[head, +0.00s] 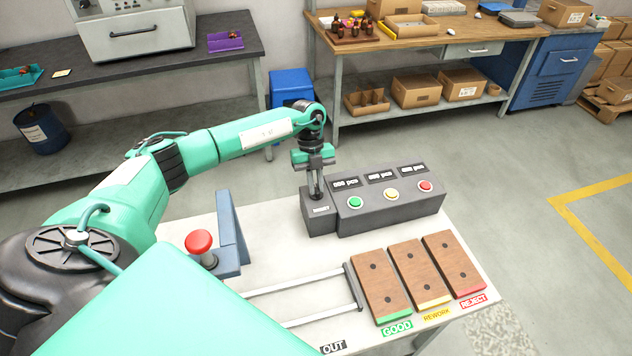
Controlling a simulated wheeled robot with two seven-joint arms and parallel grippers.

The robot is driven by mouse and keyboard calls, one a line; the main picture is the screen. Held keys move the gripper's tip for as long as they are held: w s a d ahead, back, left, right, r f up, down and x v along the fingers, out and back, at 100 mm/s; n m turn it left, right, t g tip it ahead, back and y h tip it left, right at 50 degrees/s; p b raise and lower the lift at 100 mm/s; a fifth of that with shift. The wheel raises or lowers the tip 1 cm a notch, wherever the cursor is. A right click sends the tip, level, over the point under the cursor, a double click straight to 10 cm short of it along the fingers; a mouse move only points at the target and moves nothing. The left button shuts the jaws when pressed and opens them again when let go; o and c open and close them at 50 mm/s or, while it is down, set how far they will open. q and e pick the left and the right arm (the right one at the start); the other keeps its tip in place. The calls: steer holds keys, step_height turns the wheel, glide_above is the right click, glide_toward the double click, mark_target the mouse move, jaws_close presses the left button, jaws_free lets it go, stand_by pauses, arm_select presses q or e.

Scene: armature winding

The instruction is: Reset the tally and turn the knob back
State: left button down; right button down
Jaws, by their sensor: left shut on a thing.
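The tally box (392,212) is a dark grey console on the light table. It has three small displays (381,176) that seem to read zeros with "pcs", above a green button (355,202), a yellow button (391,194) and a red button (426,186). A smaller dark box marked RESET (320,212) joins its left end. My left gripper (317,192) points straight down onto the top of this reset box, shut on the knob there. The fingers hide the knob, so its turn angle cannot be seen. My right gripper is not in view.
A red mushroom button (199,243) and a blue upright plate (233,235) stand left. A strip of tabletop is clear.

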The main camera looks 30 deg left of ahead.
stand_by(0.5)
arm_select(q)
steer(key=c, duration=1.5)
jaws_free()
steer(key=shift+o, duration=0.2)
steer(key=shift+w+a+r, duration=0.15)
steer(key=shift+w+r, duration=0.05)
steer(key=shift+r, duration=0.25)
steer(key=b+v, duration=0.4)
steer(key=v, duration=0.8)
steer(key=shift+a+r, duration=0.15)
steer(key=shift+r, duration=0.25)
